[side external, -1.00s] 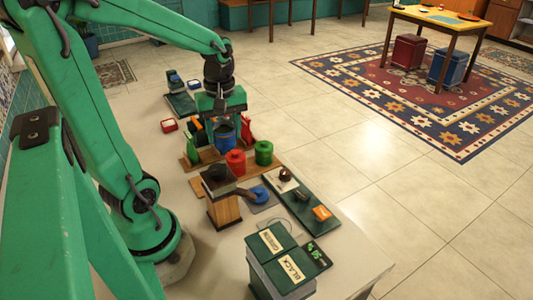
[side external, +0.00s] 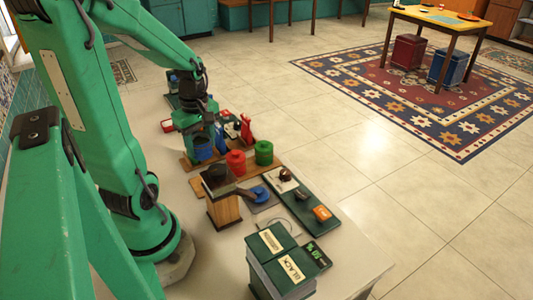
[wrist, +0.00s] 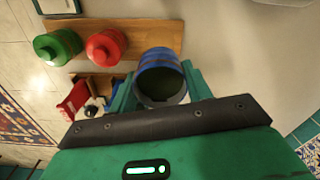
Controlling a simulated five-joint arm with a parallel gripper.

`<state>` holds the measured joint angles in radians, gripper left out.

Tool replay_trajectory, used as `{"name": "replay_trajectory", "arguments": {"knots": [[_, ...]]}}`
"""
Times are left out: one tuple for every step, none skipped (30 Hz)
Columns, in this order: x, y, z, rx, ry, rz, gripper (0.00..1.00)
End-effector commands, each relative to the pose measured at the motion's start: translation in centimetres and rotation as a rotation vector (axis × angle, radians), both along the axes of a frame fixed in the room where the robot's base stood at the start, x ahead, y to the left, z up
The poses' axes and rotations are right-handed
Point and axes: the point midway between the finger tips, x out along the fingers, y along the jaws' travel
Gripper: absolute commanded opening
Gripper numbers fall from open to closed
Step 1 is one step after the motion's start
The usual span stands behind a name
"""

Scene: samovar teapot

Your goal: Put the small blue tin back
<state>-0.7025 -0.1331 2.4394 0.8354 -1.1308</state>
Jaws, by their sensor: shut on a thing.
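The small blue tin (side external: 202,149) is held upright in my gripper (side external: 201,138), whose fingers are shut on its sides. In the wrist view the tin (wrist: 158,62) sits between the two green fingers, its dark round end facing the camera. A red tin (side external: 236,162) and a green tin (side external: 263,153) stand side by side on a wooden board (side external: 193,187). In the wrist view the blue tin overlaps the end of the board (wrist: 150,28), to the right of the red tin (wrist: 106,47). I cannot tell whether the blue tin touches the board.
A red upright object (side external: 246,129) and a small wooden box (wrist: 107,84) are close beside the board. A wooden grinder-like box (side external: 222,205), a dark tray (side external: 294,205) and dark labelled boxes (side external: 281,263) stand nearer the side camera. Pale tabletop is bare around the board's end.

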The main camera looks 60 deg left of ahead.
Motion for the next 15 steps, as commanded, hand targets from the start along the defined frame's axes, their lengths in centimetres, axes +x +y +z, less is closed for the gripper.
{"name": "replay_trajectory", "arguments": {"knots": [[0.0,0.0,-0.1,0.0,0.001,-0.001,0.21],[0.0,0.0,-0.2,0.0,0.001,-0.001,0.21],[0.0,0.0,-0.2,0.0,0.0,-0.001,0.21],[0.0,0.0,-0.2,0.0,0.0,-0.001,0.21],[0.0,0.0,-0.2,0.0,0.0,-0.001,0.21],[0.0,0.0,-0.3,0.0,0.001,-0.001,0.21],[0.0,0.0,-0.4,-0.001,0.001,-0.001,0.21],[0.0,0.0,-0.6,0.0,0.001,-0.001,0.21],[0.0,0.0,-0.8,0.0,0.001,-0.001,0.21],[0.0,0.0,-1.1,-0.001,0.002,-0.001,0.21],[0.0,0.0,-1.4,-0.002,0.003,-0.001,0.21],[0.0,0.0,-1.8,-0.003,0.002,-0.001,0.21],[0.0,-0.1,-2.2,-0.003,0.003,-0.001,0.21],[0.0,-0.1,-2.6,-0.003,0.003,-0.001,0.21],[-0.1,-0.1,-3.1,-0.003,0.004,-0.001,0.21]]}}
